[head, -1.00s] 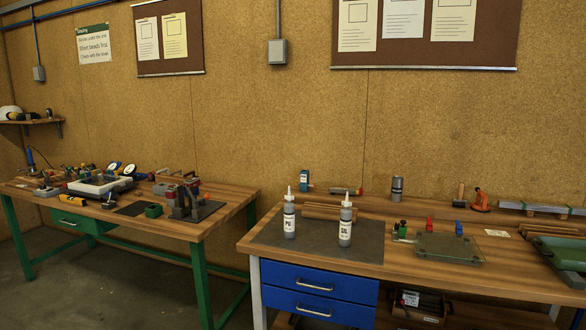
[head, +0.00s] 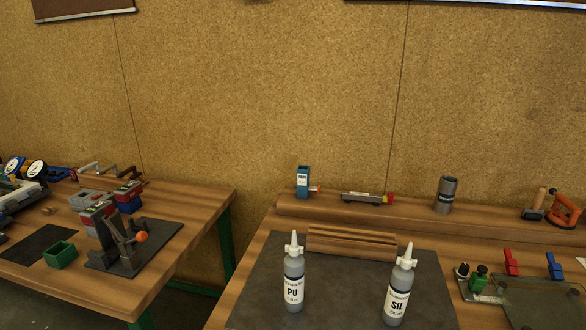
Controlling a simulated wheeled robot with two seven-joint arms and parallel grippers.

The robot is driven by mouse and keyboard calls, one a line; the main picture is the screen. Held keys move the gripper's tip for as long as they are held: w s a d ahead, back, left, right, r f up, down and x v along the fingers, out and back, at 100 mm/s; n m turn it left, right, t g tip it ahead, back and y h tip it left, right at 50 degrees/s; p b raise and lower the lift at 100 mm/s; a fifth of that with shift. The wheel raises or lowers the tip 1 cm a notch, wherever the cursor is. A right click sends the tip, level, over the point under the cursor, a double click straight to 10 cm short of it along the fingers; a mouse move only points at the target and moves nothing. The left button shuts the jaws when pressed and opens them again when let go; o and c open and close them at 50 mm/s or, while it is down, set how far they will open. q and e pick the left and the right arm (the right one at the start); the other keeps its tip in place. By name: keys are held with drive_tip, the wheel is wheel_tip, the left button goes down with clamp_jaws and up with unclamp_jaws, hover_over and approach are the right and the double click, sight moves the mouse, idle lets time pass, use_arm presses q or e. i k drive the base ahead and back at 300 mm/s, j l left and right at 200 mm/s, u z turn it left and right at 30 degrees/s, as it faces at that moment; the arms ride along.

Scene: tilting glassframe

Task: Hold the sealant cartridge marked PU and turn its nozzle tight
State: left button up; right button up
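The sealant cartridge marked PU (head: 293,285) stands upright on the dark mat (head: 258,308) of the right bench. It is a grey bottle with a white label. Its white nozzle (head: 294,243) points up from the top. A similar cartridge marked SIL (head: 400,290) stands to its right on the same mat, also with a white nozzle. A clear gap lies between the two cartridges. Neither of my grippers is in the head view.
Wooden strips (head: 352,241) lie behind the cartridges. A blue box (head: 303,181), a grey can (head: 445,195) and a mallet (head: 536,205) are on the rear ledge. A glass plate (head: 545,300) with clamps is at right. A second bench (head: 160,255) stands left, across a gap.

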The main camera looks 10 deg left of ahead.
sight(294, 249)
drive_tip(key=i+j, duration=0.3)
drive_tip(key=i, duration=0.15)
drive_tip(key=i+j+z, duration=0.15)
drive_tip(key=i+j, duration=0.15)
drive_tip(key=i, duration=0.15)
